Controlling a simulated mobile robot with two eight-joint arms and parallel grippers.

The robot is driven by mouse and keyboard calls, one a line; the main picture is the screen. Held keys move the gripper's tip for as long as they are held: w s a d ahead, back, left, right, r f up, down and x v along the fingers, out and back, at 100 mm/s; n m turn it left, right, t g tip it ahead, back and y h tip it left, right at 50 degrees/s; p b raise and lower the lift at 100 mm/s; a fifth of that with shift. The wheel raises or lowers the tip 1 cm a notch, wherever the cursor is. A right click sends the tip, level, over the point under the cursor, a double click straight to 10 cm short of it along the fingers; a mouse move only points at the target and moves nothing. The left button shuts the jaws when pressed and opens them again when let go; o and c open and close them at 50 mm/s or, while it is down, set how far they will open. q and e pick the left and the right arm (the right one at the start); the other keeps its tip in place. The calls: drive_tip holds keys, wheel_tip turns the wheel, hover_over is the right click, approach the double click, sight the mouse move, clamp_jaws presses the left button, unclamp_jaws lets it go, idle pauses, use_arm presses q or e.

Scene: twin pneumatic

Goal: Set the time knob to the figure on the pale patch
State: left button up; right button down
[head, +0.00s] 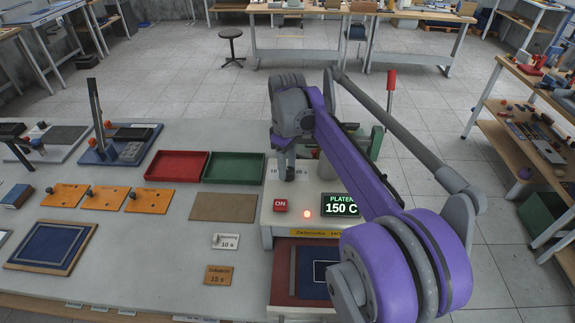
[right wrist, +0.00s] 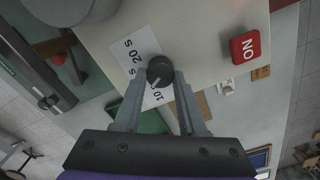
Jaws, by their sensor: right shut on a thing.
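My right gripper (right wrist: 163,78) is shut on the knob, one finger on each side. In the head view my right gripper (head: 287,168) hides most of the knob on top of the press (head: 262,215). A pale patch (head: 226,241) on the table reads 10 s. A tan patch (head: 218,275) reads 15 s. My left gripper is not in view.
A red tray (head: 178,164) and a green tray (head: 234,167) stand behind. Orange plates (head: 106,197) lie to the left.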

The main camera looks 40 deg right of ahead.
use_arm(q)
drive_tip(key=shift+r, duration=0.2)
use_arm(e)
drive_tip(key=n, duration=0.6)
drive_tip(key=shift+a, duration=0.1)
idle(0.4)
drive_tip(key=shift+c, duration=2.3)
unclamp_jaws()
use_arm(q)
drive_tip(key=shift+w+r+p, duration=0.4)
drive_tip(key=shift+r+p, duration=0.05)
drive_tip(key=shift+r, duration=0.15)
use_arm(e)
wheel_tip(320, 180, up, 11)
drive_tip(key=shift+f, duration=0.15)
